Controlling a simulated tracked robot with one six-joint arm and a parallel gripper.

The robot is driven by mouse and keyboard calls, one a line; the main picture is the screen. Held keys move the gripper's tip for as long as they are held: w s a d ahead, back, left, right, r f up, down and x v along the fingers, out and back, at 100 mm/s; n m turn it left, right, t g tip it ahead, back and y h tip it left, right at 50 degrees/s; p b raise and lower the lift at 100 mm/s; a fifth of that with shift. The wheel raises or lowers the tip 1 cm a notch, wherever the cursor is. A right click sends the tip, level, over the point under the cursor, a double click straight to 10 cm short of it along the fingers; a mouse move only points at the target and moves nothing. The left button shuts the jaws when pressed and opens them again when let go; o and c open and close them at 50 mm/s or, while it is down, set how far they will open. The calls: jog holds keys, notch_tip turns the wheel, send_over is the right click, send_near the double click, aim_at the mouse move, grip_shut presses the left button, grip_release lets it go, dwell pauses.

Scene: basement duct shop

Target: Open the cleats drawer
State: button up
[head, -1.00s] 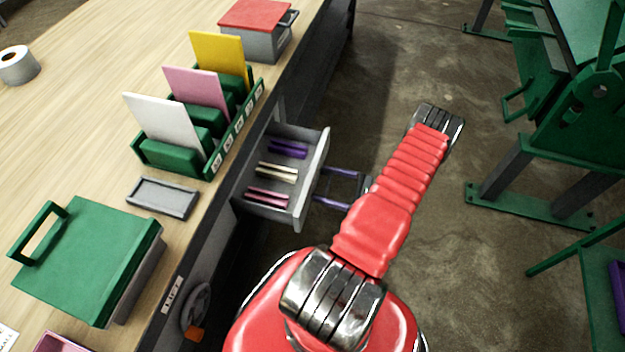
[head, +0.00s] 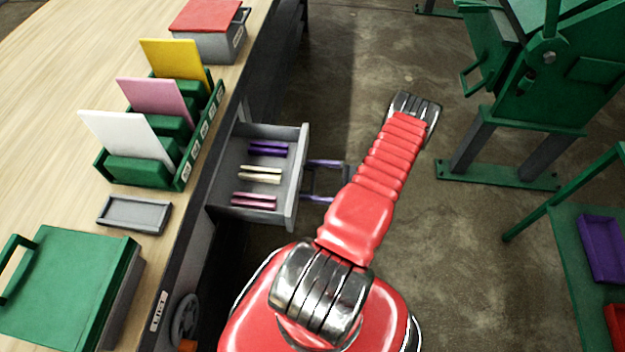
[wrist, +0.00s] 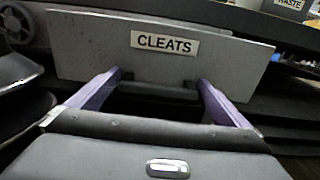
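The cleats drawer (head: 228,182) stands pulled out from the bench side. Its grey front, labelled CLEATS, fills the upper wrist view (wrist: 80,52). Purple, cream and pink strips lie inside it. A dark handle (wrist: 158,90) runs along the lower part of the front. My gripper (head: 312,180) is at the drawer front, with its two purple fingers apart. In the wrist view my gripper (wrist: 158,84) has one finger at each side of the handle, with a gap between them. Whether the fingertips touch the handle or front is not clear.
The bench top holds a green box (head: 65,290), a small grey tray (head: 135,214), a green rack (head: 183,172) with coloured cards, and a red-lidded box (head: 205,35). A green machine (head: 535,80) stands at right. Open floor (head: 340,60) lies between.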

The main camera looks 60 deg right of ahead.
jog(key=v, duration=1.3)
jog(key=shift+s, duration=0.4)
jog(key=shift+d+f, duration=0.1)
jog(key=shift+d, duration=0.05)
